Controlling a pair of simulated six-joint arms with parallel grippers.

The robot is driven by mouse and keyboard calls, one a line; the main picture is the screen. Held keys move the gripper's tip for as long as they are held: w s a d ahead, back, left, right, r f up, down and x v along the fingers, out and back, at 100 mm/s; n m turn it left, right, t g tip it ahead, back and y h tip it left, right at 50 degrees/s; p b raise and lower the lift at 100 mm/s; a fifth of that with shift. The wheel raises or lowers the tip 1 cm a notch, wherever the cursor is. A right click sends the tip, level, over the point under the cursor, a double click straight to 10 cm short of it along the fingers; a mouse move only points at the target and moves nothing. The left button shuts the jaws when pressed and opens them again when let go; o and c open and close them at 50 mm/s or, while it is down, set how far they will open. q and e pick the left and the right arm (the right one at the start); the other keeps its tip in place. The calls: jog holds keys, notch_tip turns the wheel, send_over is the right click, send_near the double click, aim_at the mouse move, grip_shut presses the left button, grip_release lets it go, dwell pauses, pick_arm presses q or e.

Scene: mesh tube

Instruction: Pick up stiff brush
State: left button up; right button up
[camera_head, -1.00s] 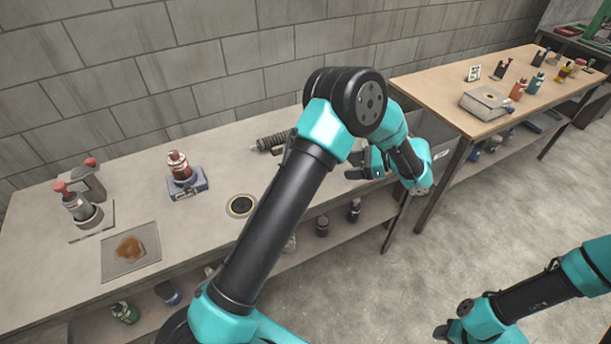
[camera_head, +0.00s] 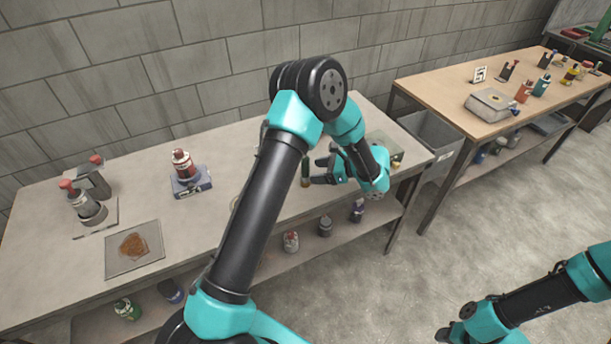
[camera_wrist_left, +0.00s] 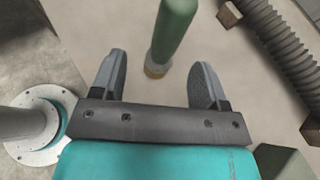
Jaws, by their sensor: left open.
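A green handle with a tan lower end, which looks like the stiff brush (camera_head: 305,172), stands about upright on the grey bench. In the left wrist view the brush (camera_wrist_left: 174,35) lies between the two finger lines, its tan end just beyond the fingertips. My left gripper (camera_head: 321,170) is open, low over the bench, to the right of the brush. In the left wrist view the gripper (camera_wrist_left: 160,68) shows gaps on both sides of the handle. Any bristles cannot be made out. My right gripper (camera_head: 450,334) is at the bottom edge, partly cut off.
A dark ribbed tube (camera_wrist_left: 280,45) with wooden end pieces lies right of the brush in the wrist view. A greenish box (camera_head: 386,148) sits at the bench's right end. A grey bin (camera_head: 430,133) stands between the benches.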

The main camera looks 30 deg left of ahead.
pick_arm(q)
jog(key=shift+a, duration=0.1)
jog(key=shift+f+x, duration=0.2)
jog(key=shift+x, duration=2.35)
jog(key=shift+w, duration=0.2)
jog(key=shift+c, duration=0.4)
jog(key=c, duration=1)
jog(key=shift+r, duration=0.1)
jog(key=shift+r, duration=0.6)
notch_tip(320, 180, up, 2)
jog(key=shift+r, duration=0.2)
jog(key=s+d, duration=0.3)
jog(key=s, duration=0.1)
jog(key=s+d, duration=0.2)
jog(key=s, duration=0.3)
jog(key=s+d+r, duration=0.1)
jog(key=s+d, duration=0.2)
jog(key=s, duration=0.1)
jog(key=shift+s+d+r, duration=0.15)
jog(key=shift+s+d, duration=0.15)
